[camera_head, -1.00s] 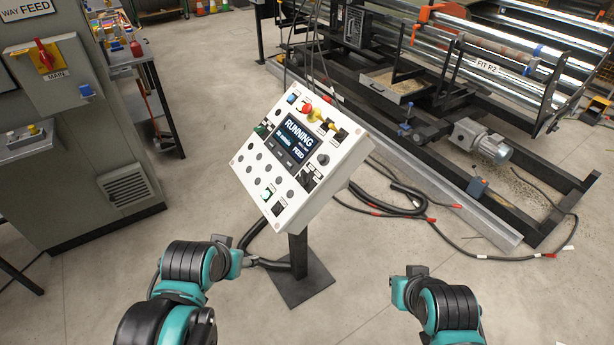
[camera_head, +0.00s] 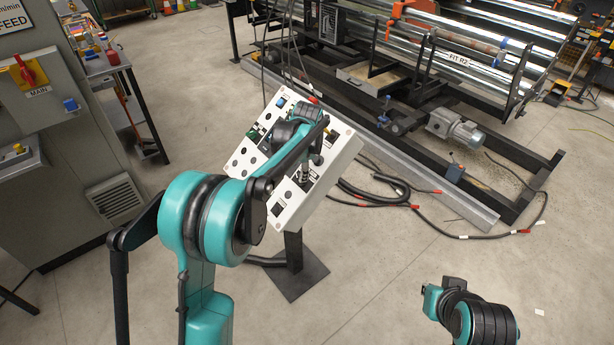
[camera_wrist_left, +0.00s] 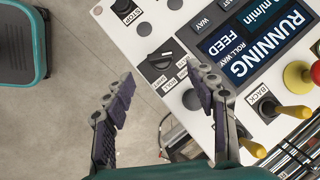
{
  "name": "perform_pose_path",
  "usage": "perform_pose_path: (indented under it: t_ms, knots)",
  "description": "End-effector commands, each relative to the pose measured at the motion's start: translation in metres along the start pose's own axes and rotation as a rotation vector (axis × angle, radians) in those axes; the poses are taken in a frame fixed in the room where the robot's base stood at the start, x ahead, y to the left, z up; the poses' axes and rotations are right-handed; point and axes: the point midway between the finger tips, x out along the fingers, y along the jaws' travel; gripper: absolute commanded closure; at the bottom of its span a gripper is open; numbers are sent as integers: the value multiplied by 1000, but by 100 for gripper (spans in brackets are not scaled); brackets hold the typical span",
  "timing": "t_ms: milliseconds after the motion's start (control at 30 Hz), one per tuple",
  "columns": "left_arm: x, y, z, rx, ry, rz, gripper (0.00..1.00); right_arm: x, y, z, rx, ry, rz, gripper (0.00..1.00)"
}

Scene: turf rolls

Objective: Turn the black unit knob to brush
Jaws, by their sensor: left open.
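The white control panel (camera_head: 243,152) stands tilted on a post. It fills the right of the left wrist view (camera_wrist_left: 150,25). A black knob (camera_wrist_left: 160,58) with a pale mark, small labels beside it, sits near the panel edge; its label text is too small to read surely. My left gripper (camera_wrist_left: 160,71) is open, its two dark-padded fingers apart, with the knob seen just beyond the gap between the tips. I cannot tell if they touch it. In the head view my left arm and gripper (camera_head: 316,155) hide much of the panel and the knob.
Another black knob (camera_wrist_left: 125,9), a grey button (camera_wrist_left: 192,99), yellow levers (camera_wrist_left: 295,112) and a lit RUNNING screen (camera_wrist_left: 255,45) are close by on the panel. A grey cabinet (camera_head: 75,150) stands left, the roller machine (camera_head: 450,60) behind. Cables (camera_head: 380,195) lie on the floor.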

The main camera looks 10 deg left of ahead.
Motion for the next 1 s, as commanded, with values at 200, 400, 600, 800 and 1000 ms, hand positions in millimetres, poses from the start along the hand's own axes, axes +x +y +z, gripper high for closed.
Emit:
perform_pose_path:
  t_ms: [200,400,600,800,1000]
  knots:
    - [31,0,0,3,-2,1,43,10,0,7,0,0,0,100]
    - [63,0,0,2,-2,1,43,19,0,14,0,0,0,100]
    - [78,0,0,2,-1,0,43,22,0,16,0,0,0,100]
    - [78,-1,0,2,-1,0,43,22,0,16,0,0,0,100]
    - [78,-1,0,2,-1,0,77,22,0,16,0,0,0,100]
